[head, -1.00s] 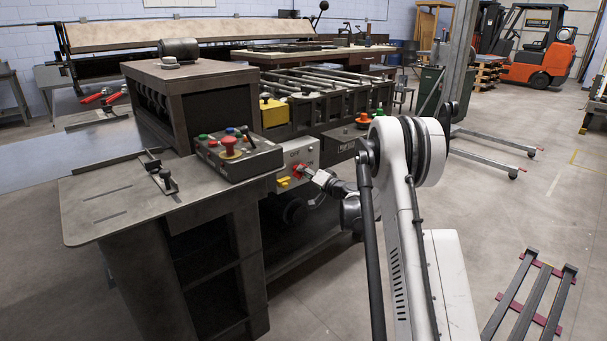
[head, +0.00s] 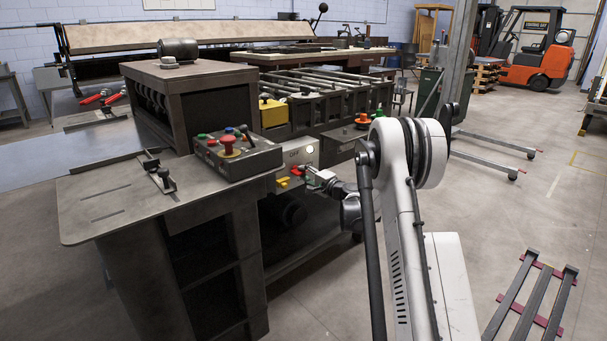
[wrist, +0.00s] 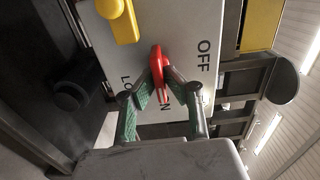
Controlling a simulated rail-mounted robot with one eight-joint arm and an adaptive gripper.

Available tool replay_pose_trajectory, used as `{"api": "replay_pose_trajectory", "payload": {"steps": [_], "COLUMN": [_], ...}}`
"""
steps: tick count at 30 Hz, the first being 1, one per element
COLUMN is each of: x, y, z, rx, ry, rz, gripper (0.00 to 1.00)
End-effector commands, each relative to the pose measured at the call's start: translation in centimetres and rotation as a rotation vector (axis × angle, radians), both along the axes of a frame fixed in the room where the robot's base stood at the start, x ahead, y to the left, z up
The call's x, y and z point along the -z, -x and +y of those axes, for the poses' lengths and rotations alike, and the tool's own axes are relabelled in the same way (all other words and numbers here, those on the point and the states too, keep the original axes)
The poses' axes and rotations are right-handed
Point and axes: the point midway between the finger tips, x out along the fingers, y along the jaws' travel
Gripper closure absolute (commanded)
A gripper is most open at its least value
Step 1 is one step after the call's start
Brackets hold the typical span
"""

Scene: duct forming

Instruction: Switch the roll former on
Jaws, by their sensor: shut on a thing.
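The roll former's grey switch box (head: 294,156) sits under the button panel, with an "OFF" label and a round white lamp (head: 309,149) that looks lit. Its red switch handle (head: 298,170) shows larger in the wrist view (wrist: 157,62). There my gripper (wrist: 165,88) has its two green-padded fingers closed on the red handle from both sides. The handle's lower end lies by a partly hidden label ending in "N"; "OFF" is to its right. A yellow handle (wrist: 121,20) is on the same plate at upper left, apart from my fingers.
The button panel (head: 237,155), with a red mushroom button (head: 229,145), stands above the box on the machine's table (head: 110,205). A yellow block (head: 273,112) is behind it. Open floor lies to the right, with a low frame (head: 530,300).

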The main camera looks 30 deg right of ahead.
Motion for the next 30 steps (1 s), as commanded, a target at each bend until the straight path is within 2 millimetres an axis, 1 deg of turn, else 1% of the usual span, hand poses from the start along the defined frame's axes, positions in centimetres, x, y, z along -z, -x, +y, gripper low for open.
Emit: {"api": "replay_pose_trajectory", "payload": {"steps": [16,17,20,21,30], "x": [0.03,0.03,0.03,0.03,0.02], "y": [0.02,0.02,0.01,0.01,0.28], "z": [0.0,0.0,0.01,0.01,-0.1], "rx": [0.0,0.0,0.0,0.0,0.001], "ry": [-0.024,-0.024,-0.024,-0.024,-0.023], "rz": [0.006,0.006,0.006,0.006,0.006], "gripper": [1.0,0.88,0.75,0.72,0.72]}}
